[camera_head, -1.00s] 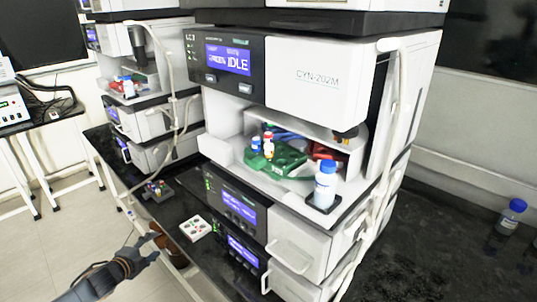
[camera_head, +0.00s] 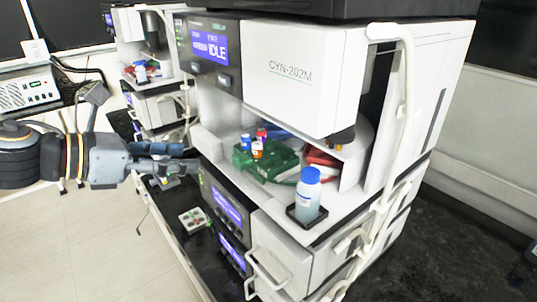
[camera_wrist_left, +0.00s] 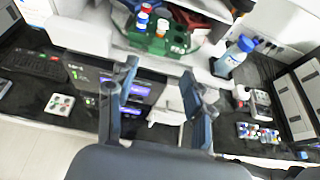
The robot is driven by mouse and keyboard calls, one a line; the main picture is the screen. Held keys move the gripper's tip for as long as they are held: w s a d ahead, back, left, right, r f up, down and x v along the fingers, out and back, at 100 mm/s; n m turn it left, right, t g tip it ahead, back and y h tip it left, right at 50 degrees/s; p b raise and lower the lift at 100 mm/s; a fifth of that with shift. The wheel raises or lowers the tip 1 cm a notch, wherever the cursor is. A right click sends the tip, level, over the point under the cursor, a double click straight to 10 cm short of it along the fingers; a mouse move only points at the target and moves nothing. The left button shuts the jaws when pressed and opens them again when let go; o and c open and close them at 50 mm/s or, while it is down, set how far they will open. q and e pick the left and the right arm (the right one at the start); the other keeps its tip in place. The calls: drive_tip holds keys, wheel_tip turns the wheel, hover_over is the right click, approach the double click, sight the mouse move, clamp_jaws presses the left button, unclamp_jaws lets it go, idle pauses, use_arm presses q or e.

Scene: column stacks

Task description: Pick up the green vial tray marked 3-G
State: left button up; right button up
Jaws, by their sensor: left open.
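The green vial tray (camera_head: 277,166) sits on the open shelf of the middle instrument stack, with a few capped vials (camera_head: 257,149) standing at its left part. Its marking is too small to read. It also shows at the top of the left wrist view (camera_wrist_left: 152,44). My left gripper (camera_head: 190,168) is just left of the shelf, pointing right toward the tray, apart from it. In the left wrist view its two fingers (camera_wrist_left: 158,82) are spread, with nothing between them, and the tray lies beyond the tips. My right gripper does not show.
A blue-capped bottle (camera_head: 308,197) stands in a black holder at the shelf's front right corner. A red tray (camera_head: 322,160) and a partly hidden blue one (camera_head: 284,131) lie behind the green tray. The instrument's white upper housing (camera_head: 300,75) overhangs the shelf. A small white rack (camera_head: 194,219) lies on the black bench.

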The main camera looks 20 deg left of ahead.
use_arm(q)
drive_tip(key=p, duration=0.2)
approach(239, 160)
drive_tip(key=w+d, duration=0.2)
drive_tip(key=shift+w+d+f, duration=0.2)
drive_tip(key=shift+w+f, duration=0.25)
drive_tip(key=shift+w, duration=0.1)
drive_tip(key=shift+w+d+f, duration=0.2)
drive_tip(key=shift+w+f, duration=0.25)
drive_tip(key=shift+w, duration=0.05)
drive_tip(key=shift+w+d+f, duration=0.25)
drive_tip(key=shift+w+f, duration=0.2)
drive_tip(key=shift+w, duration=0.05)
drive_tip(key=shift+w+d+f, duration=0.2)
drive_tip(key=shift+w+f, duration=0.15)
drive_tip(key=shift+w, duration=0.2)
drive_tip(key=shift+w+d+f+b, duration=0.1)
drive_tip(key=shift+w+d+b, duration=0.25)
drive_tip(key=shift+w, duration=0.15)
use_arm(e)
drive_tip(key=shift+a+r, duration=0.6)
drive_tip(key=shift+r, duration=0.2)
use_arm(q)
clamp_jaws()
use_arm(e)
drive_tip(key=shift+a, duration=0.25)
